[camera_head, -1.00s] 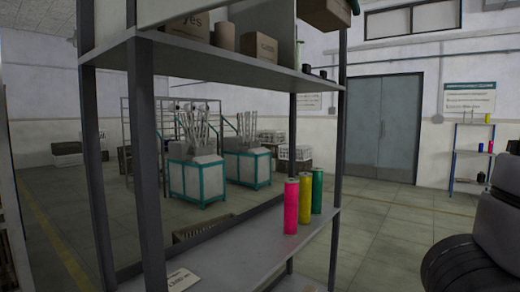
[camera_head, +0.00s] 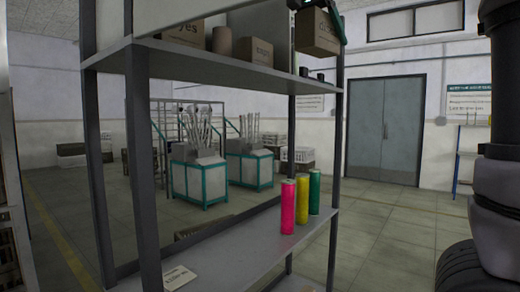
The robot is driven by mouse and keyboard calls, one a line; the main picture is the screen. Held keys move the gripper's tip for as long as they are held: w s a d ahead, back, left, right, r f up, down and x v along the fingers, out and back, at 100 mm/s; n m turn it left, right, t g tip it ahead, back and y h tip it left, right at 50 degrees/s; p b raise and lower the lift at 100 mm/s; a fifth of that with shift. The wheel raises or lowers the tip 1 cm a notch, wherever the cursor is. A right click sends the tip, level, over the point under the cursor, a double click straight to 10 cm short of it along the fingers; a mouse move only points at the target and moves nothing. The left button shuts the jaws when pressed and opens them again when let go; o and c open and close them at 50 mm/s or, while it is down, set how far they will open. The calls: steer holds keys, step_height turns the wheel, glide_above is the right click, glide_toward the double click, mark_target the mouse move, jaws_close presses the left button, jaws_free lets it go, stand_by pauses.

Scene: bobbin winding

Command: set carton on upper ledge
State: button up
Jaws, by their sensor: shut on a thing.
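A brown carton (camera_head: 317,32) is at the top of the head view, near the right end of the upper ledge (camera_head: 215,66). My gripper (camera_head: 318,5) is shut on it from above, with dark and teal finger parts at its upper edges; the rest of the gripper is cut off by the frame. The carton's lower edge appears above the ledge surface and the small dark items there. I cannot tell its exact depth relative to the ledge.
Pink (camera_head: 288,206), yellow (camera_head: 303,196) and green (camera_head: 314,192) spools stand on the lower shelf. A dark upright post (camera_head: 337,150) is at the right.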

steer(key=w+d+f+n+t+y, duration=0.1)
steer(key=w+d+f+n, duration=0.1)
steer(key=w+f, duration=0.8)
steer(key=w+d+f+n+t+y, duration=0.1)
steer(key=w+d+f+n+y, duration=0.1)
steer(key=w+f, duration=0.8)
steer(key=s+d+f+n, duration=0.1)
steer(key=d+f, duration=0.2)
steer(key=f, duration=1.1)
steer(key=s+d+f+n+y, duration=0.1)
steer(key=d+f, duration=0.3)
steer(key=f, duration=1)
steer(key=shift+s, duration=0.5)
